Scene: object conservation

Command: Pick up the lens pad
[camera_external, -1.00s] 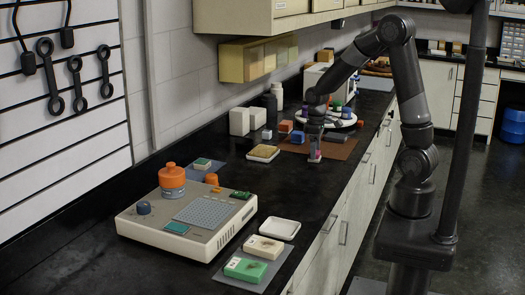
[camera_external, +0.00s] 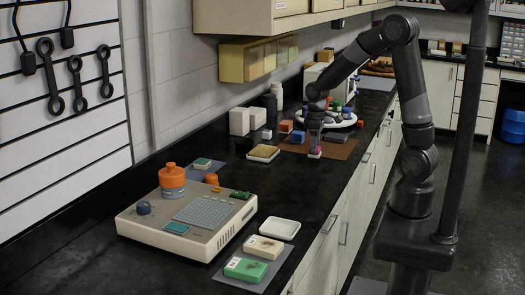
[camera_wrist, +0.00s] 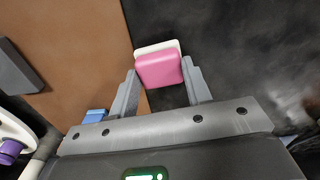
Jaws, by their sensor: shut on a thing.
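A small pink block with a white base, which I take to be the lens pad (camera_wrist: 158,68), sits between the two fingers of my gripper (camera_wrist: 160,74) in the wrist view. The fingers are shut on its sides. In the outside view, my gripper (camera_external: 315,150) points down at the front edge of the brown mat, with the pad low between its fingertips. I cannot tell whether the pad is clear of the surface.
The brown mat (camera_external: 337,147) carries blue and red blocks. A round white tray (camera_external: 345,123) with small items stands behind. A sponge on a dish (camera_external: 263,153) lies left. A beige device (camera_external: 190,222) and a white dish (camera_external: 279,229) are nearer. Dark counter between is clear.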

